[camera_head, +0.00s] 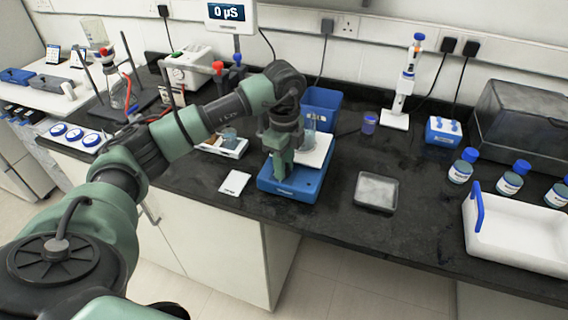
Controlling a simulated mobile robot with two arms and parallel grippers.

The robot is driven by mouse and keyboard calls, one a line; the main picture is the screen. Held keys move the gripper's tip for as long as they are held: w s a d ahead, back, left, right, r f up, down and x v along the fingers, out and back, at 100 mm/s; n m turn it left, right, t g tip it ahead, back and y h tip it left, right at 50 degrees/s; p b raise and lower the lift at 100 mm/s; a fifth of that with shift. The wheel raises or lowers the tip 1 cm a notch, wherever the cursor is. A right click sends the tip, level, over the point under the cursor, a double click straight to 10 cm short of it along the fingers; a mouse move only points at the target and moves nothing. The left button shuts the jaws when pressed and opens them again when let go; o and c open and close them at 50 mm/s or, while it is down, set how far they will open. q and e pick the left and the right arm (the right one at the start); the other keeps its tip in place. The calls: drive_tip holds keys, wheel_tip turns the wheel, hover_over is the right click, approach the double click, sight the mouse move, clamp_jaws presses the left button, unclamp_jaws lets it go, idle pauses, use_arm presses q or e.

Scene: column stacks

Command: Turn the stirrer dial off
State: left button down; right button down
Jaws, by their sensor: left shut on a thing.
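The stirrer (304,189) is a blue unit with a white top plate (318,152), standing on the dark bench near its front edge. A clear glass beaker (309,137) is on the plate, partly behind my wrist. My left gripper (281,174) points down over the stirrer's front part and is shut on its dial. The dial itself is hidden behind the gripper, so I cannot see its setting. My right gripper is not in view.
A white card (234,183) lies left of the stirrer and a grey tray (376,191) right of it. A blue bin (325,104) stands behind. Blue-capped bottles (510,180) and a white tray (515,232) are at the right. Bench between is clear.

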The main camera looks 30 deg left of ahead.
use_arm(q)
drive_tip(key=shift+w+a+r+n, duration=0.1)
drive_tip(key=shift+w+r+n, duration=0.05)
drive_tip(key=shift+n, duration=0.95)
drive_tip(key=c, duration=1.4)
unclamp_jaws()
drive_tip(key=shift+o, duration=0.2)
wheel_tip(320, 180, up, 8)
drive_tip(key=shift+f+b, duration=0.15)
drive_tip(key=shift+b, duration=0.5)
